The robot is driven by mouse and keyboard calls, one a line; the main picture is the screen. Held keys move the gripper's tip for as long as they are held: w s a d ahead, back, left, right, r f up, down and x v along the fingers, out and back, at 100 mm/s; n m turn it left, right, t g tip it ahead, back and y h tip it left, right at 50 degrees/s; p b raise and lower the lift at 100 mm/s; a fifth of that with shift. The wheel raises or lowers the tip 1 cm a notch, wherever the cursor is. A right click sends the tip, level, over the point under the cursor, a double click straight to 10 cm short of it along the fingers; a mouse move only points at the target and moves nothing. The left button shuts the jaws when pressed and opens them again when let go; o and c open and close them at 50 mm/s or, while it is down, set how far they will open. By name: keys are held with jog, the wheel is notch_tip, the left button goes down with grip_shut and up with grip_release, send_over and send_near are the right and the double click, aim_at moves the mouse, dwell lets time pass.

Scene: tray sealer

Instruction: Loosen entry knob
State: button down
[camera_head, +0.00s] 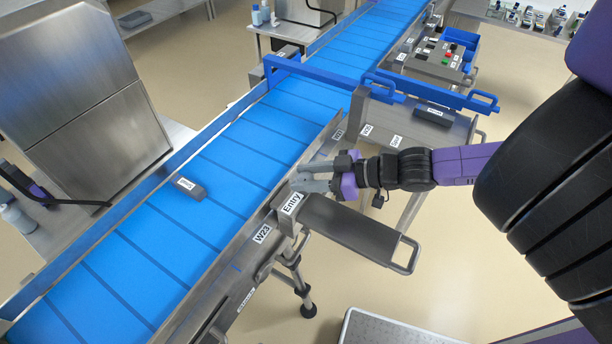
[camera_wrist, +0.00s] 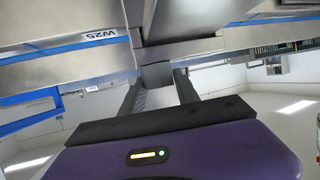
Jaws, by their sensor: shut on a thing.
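In the head view my gripper (camera_head: 310,177) reaches in from the right to the near rail of the blue conveyor, just behind the "Entry" label (camera_head: 292,203). The entry knob is hidden there by the fingers. In the wrist view both fingers of my gripper (camera_wrist: 158,80) are shut on a small dark grey block, the entry knob (camera_wrist: 156,72), which sits against the metal frame. I cannot tell how far the knob is turned.
The blue conveyor (camera_head: 232,147) runs diagonally, with a grey block (camera_head: 190,188) on it. A grey arm with a handle (camera_head: 352,228) juts out below my gripper. A blue guard bar (camera_head: 430,92) and control panel (camera_head: 440,60) stand beyond. A step platform (camera_head: 395,328) is on the floor.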

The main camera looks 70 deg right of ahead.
aim_at(309, 178)
jog(key=shift+f, duration=0.1)
jog(key=c, duration=0.9)
grip_release()
jog(key=b+v, duration=0.1)
jog(key=v, duration=0.4)
jog(key=shift+s, duration=0.35)
jog(key=shift+p+v, duration=0.5)
jog(key=shift+v, duration=0.6)
